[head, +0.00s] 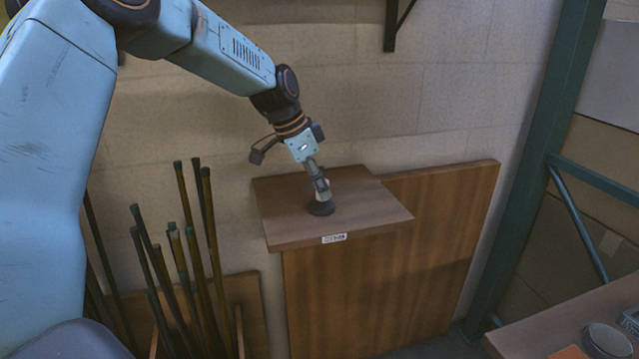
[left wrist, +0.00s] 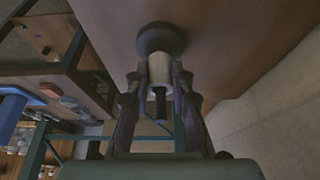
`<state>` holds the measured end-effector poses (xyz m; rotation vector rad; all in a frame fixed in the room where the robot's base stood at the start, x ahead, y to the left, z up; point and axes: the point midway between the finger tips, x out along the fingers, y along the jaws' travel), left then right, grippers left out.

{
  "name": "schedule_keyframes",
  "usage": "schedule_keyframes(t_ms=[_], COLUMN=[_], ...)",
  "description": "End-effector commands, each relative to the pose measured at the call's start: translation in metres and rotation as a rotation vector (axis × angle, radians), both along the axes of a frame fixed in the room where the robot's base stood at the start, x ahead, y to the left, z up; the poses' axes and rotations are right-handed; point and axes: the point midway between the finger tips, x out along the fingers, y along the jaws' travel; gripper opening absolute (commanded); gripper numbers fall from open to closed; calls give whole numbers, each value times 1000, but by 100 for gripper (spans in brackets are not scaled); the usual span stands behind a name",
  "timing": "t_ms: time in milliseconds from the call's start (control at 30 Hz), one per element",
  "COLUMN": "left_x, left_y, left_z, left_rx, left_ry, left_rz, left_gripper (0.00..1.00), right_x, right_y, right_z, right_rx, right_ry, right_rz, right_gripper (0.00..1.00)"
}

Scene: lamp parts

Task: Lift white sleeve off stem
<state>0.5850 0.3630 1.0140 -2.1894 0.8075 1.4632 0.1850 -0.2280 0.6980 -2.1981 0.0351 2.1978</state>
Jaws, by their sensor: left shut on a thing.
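The lamp base (head: 321,208) is a dark round foot standing on a small wooden shelf (head: 282,226). It also shows at the top of the left wrist view (left wrist: 160,38). The white sleeve (left wrist: 160,68) is around the dark stem (left wrist: 160,104), whose ribbed end sticks out of it towards the wrist camera. The sleeve appears to meet the base. My left gripper (head: 320,184) comes down from above; in the left wrist view its fingers (left wrist: 160,80) are shut on the sleeve, one on each side. In the head view the fingers mostly hide the sleeve. My right gripper is out of view.
The shelf has bare room around the base and carries a small white label (head: 334,238) on its front edge. Several rods (head: 190,255) stand at the left. A green metal frame (head: 535,150) and another table (head: 570,318) with items are at the right.

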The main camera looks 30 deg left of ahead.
Motion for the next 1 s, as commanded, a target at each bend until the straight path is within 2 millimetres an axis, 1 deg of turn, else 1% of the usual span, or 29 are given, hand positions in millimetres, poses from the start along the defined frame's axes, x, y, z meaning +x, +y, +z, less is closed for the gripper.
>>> schedule_keyframes(t_ms=[533,833,1000], left_x=[-1,-1,-1], left_y=[1,2,2], left_z=[1,0,4], left_rx=[0,0,0], left_ry=[0,0,0], left_rz=[0,0,0], left_gripper=[0,0,0], right_x=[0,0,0], right_y=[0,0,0], right_z=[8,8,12], right_rx=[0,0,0], right_ry=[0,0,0], right_rz=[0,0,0], right_gripper=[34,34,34])
